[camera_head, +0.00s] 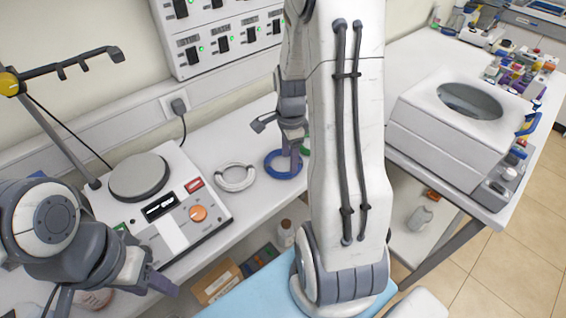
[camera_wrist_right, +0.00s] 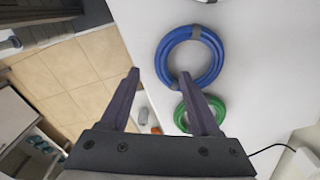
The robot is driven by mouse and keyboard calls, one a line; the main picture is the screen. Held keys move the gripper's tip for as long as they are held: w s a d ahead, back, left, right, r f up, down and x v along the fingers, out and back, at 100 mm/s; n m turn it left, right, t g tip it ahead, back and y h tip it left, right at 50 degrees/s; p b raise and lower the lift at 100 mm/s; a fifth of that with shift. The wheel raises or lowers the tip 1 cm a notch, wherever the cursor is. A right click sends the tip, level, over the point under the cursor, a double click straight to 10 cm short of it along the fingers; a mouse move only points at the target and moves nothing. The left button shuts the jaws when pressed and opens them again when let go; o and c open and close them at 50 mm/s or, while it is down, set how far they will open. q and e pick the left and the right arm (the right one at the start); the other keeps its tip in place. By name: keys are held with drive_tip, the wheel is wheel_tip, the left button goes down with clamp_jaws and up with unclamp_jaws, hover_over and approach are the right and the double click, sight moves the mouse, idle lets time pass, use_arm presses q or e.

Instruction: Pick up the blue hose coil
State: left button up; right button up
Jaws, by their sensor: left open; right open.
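The blue hose coil (camera_head: 280,175) lies flat on the white bench in the head view, right of a white coil (camera_head: 236,187). It also shows in the right wrist view (camera_wrist_right: 162,62), bound with dark bands. My right gripper (camera_head: 278,145) is open above it. One finger overlaps the coil in the head view, and a fingertip overlaps its lower edge in the right wrist view (camera_wrist_right: 160,74). Nothing is between the fingers; I cannot tell whether they touch the coil. My left gripper (camera_head: 158,284) is open at the lower left, away from the coil.
A green coil (camera_wrist_right: 222,108) lies close beside the blue one, partly behind a right finger. A device with a round grey plate (camera_head: 139,176) stands left of the coils. A white machine (camera_head: 440,130) stands right of my right arm. The bench edge runs in front.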

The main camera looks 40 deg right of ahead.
sight(288, 173)
drive_tip(key=shift+w+f+p, duration=0.1)
drive_tip(key=shift+f+p, duration=0.45)
drive_tip(key=shift+f, duration=2.4)
clamp_jaws()
